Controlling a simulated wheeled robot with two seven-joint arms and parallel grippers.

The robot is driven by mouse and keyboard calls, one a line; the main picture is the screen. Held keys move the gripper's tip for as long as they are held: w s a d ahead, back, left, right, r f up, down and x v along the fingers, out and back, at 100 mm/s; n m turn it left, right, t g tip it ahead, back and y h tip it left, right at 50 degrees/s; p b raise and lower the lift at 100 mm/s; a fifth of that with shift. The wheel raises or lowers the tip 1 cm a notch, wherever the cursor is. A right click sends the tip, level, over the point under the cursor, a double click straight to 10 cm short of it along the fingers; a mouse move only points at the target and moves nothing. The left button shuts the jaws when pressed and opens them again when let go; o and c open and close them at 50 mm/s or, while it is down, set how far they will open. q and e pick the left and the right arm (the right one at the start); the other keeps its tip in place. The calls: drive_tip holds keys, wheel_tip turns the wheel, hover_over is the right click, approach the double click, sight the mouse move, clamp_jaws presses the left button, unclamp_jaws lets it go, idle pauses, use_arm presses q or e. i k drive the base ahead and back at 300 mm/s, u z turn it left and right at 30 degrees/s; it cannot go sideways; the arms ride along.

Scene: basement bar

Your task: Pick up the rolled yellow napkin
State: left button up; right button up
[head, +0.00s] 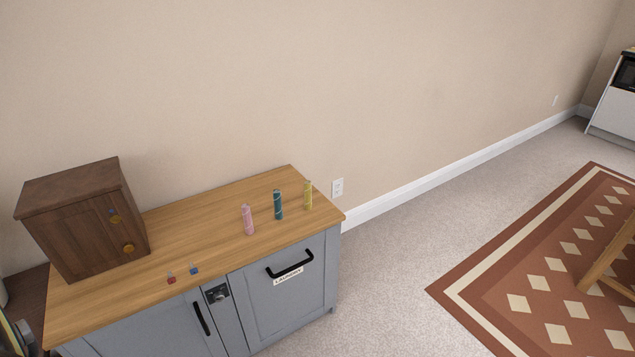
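The rolled yellow napkin (308,195) stands upright near the right end of the wooden countertop (215,228). The three rolls stand apart from each other. Neither of my grippers shows in the head view.
Small red (171,278) and blue (194,270) items lie near the front edge. A grey cabinet (290,290) with black handles is below. Carpet to the right is clear up to a patterned rug (540,285).

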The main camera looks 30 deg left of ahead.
sight(308, 185)
drive_tip(key=u, duration=0.75)
drive_tip(key=i, duration=0.95)
drive_tip(key=u, duration=0.95)
